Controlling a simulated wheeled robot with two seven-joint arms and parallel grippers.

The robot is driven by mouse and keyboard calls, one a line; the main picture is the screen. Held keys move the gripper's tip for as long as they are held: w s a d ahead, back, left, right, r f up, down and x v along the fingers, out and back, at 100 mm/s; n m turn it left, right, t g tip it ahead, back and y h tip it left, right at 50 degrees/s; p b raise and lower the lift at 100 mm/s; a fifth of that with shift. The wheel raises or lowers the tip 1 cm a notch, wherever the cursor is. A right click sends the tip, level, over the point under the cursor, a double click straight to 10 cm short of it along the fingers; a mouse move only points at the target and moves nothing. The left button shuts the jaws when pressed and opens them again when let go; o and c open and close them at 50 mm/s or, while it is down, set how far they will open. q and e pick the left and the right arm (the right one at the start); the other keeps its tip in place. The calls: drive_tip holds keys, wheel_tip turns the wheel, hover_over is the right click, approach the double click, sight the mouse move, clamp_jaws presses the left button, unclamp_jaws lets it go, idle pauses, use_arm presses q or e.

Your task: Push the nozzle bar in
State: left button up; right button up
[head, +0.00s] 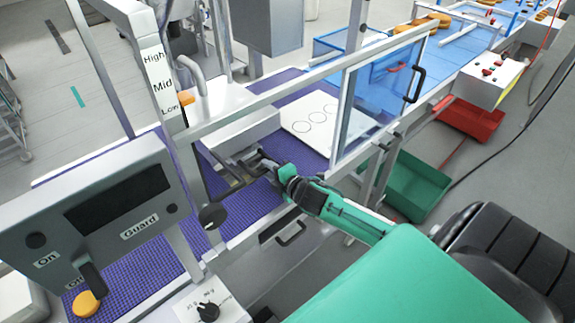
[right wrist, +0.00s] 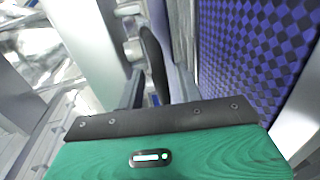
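My right gripper (head: 252,168) reaches in over the purple belt, under the clear guard's frame, beside a white machine block (head: 238,127). Dark bars and fittings, which look like the nozzle bar (head: 222,184), sit at its fingertips; I cannot tell whether they touch. In the right wrist view the gripper fingers (right wrist: 150,82) point away from the green hand, with grey machine parts around them. Their spacing is unclear, and I see nothing clearly held. My left gripper is out of view.
The purple belt (head: 140,272) runs under the frame. A white board with rings (head: 318,122) lies beyond the gripper. The clear guard (head: 375,98) has a black handle. A control panel (head: 95,208) stands at left. Green (head: 418,183) and red (head: 470,120) bins stand at right.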

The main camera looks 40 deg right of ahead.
drive_tip(key=b+v, duration=0.2)
drive_tip(key=v, duration=0.6)
drive_tip(key=shift+a, duration=0.1)
drive_tip(key=shift+v, duration=1.05)
drive_tip(key=shift+r, duration=0.1)
